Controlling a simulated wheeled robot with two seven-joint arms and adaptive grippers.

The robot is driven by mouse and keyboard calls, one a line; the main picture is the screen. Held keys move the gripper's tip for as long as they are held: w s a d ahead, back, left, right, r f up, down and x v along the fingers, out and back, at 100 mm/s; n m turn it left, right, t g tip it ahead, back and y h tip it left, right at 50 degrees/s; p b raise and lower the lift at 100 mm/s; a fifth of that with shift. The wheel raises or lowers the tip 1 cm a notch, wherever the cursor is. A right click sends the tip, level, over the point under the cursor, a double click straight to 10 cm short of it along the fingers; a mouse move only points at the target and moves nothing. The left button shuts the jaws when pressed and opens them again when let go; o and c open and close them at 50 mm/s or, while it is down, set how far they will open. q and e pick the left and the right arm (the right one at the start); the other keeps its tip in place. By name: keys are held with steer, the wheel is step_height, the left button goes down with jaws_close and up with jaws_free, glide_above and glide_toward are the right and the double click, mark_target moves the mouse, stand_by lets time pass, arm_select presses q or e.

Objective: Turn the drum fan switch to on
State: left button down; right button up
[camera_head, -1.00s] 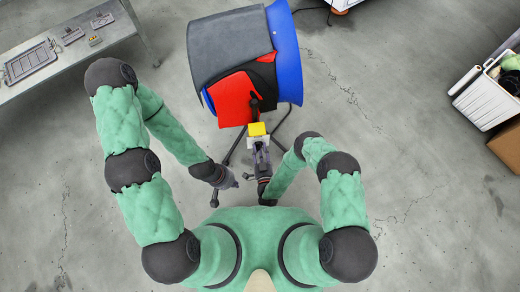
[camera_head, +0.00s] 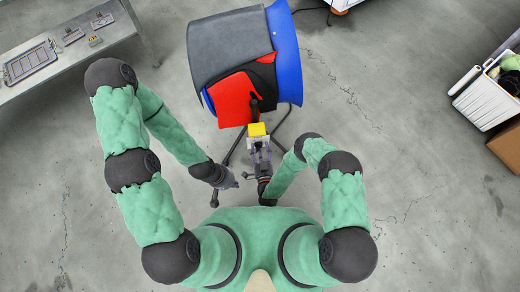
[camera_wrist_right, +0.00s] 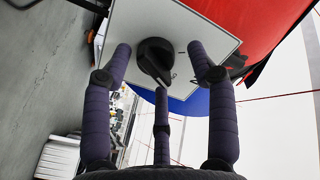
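The drum fan (camera_head: 287,55) is a blue drum partly covered by grey and red sheets, on dark legs. Gaps show at the side fingers; contact of the lower finger is unclear. My left gripper (camera_head: 228,182) hangs low left of the box, its fingers too small to read.
A grey metal table (camera_head: 75,62) with small parts and a tray stands at the upper left. A white crate (camera_head: 487,101) and a cardboard box (camera_head: 507,147) are at the right. The fan's dark legs spread close to both grippers. Concrete floor is clear around.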

steer(key=s+d, duration=0.1)
steer(key=s, duration=1.1)
steer(key=shift+d, duration=0.35)
steer(key=shift+w, duration=0.15)
steer(key=w+d+n+g+y+p, duration=0.1)
steer(key=w+d+n+g+p, duration=0.25)
steer(key=w+g, duration=0.45)
steer(key=s+d+r+m+g+p, duration=0.1)
steer(key=s+d+r+g, duration=0.3)
steer(key=s+r+g, duration=0.5)
steer(key=s+r, duration=0.5)
steer(key=shift+s+d, duration=0.2)
steer(key=shift+s, duration=0.1)
